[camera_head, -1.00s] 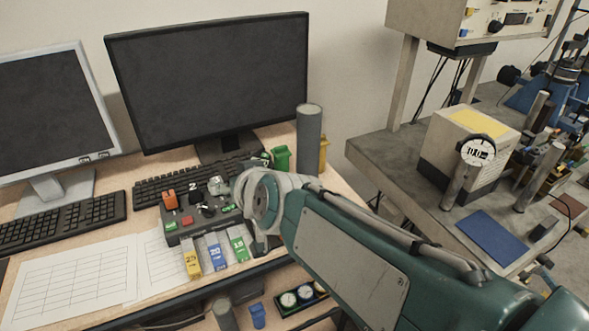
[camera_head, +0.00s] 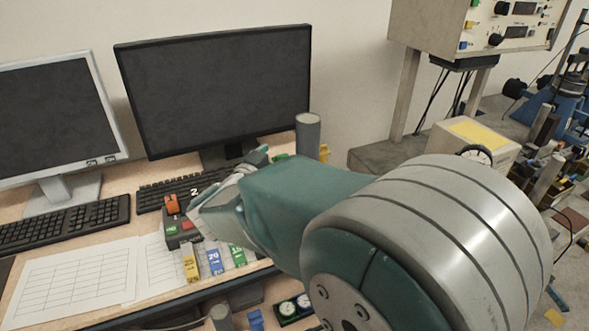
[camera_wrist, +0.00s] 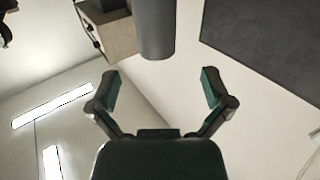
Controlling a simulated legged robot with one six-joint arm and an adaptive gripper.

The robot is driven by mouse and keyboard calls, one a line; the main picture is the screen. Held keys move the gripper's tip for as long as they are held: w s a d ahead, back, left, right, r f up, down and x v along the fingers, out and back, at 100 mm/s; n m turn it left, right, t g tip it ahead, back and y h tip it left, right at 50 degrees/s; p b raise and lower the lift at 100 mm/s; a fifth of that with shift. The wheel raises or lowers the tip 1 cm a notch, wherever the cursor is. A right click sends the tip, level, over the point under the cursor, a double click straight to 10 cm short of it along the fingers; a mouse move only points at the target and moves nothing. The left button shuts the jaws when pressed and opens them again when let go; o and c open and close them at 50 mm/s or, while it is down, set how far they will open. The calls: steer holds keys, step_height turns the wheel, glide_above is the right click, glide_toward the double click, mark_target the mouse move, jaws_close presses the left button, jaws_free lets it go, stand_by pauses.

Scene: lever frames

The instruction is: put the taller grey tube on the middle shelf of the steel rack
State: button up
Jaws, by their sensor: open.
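A tall grey tube (camera_head: 308,137) stands upright on the wooden desk, just right of the large black monitor, in the head view. It also shows in the wrist view (camera_wrist: 155,28) at the top middle, ahead of my gripper (camera_wrist: 158,84). My gripper is open, its two fingers spread with nothing between them, and the tube is beyond the fingertips. A second grey tube (camera_head: 221,318) shows partly at the bottom edge, below the desk top. I cannot make out the steel rack.
A control box with an orange switch (camera_head: 172,204) and yellow, blue and green blocks (camera_head: 214,261) lie on the desk by my arm. The large monitor (camera_head: 215,90) stands close to the tube. A grey bench (camera_head: 378,157) with instruments is at the right.

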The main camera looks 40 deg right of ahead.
mark_target(302, 136)
steer(key=x, duration=1)
steer(key=shift+s+d+r, duration=0.1)
steer(key=shift+d+r, duration=0.1)
steer(key=shift+d, duration=0.2)
steer(key=shift+r, duration=0.1)
steer(key=c, duration=1.2)
